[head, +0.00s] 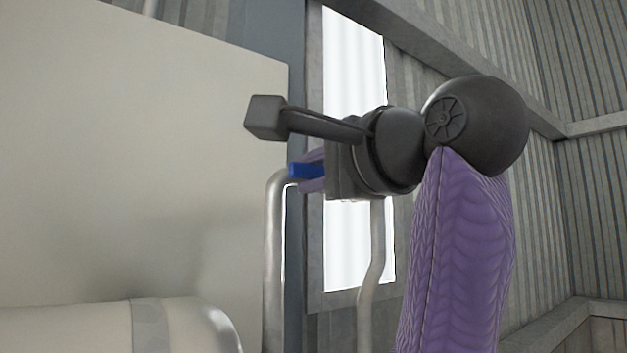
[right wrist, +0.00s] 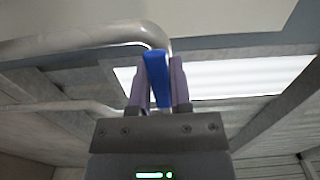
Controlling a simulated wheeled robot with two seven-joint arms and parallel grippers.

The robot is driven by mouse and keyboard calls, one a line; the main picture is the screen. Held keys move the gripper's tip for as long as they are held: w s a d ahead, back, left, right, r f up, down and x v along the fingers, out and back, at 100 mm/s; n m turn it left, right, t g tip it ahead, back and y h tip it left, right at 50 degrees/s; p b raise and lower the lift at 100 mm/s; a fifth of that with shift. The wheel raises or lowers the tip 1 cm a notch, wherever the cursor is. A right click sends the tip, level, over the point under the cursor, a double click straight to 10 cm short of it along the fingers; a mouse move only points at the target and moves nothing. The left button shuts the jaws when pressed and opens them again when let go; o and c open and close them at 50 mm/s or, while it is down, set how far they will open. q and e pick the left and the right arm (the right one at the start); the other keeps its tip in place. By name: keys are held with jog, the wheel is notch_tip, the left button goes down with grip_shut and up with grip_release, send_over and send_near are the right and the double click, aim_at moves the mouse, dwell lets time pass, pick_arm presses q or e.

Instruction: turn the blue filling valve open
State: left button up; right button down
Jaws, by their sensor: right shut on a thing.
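The blue filling valve handle (head: 304,170) shows between the purple fingers of my right gripper (head: 312,172) in the head view, at the top of a bent metal pipe. In the right wrist view the blue handle (right wrist: 156,78) stands between the two fingers of my right gripper (right wrist: 160,88), which are shut on it. The valve body is hidden, so I cannot tell how far the handle is turned. My left gripper is not in view.
A bent grey pipe (head: 274,250) rises just below the handle, with a second pipe (head: 371,265) to its right. A large cream panel (head: 130,130) fills the left, above a rounded tank (head: 65,330). A bright window (head: 352,60) and corrugated walls (head: 580,60) stand behind.

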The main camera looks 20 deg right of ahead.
jog(key=shift+r, duration=0.15)
dwell(0.4)
jog(key=c, duration=0.5)
grip_release()
jog(key=shift+d, duration=0.1)
jog(key=shift+c, duration=0.2)
jog(key=shift+s, duration=0.15)
jog(key=b+v, duration=0.7)
jog(key=v, duration=0.2)
jog(key=shift+s+d, duration=0.15)
jog(key=shift+s, duration=0.2)
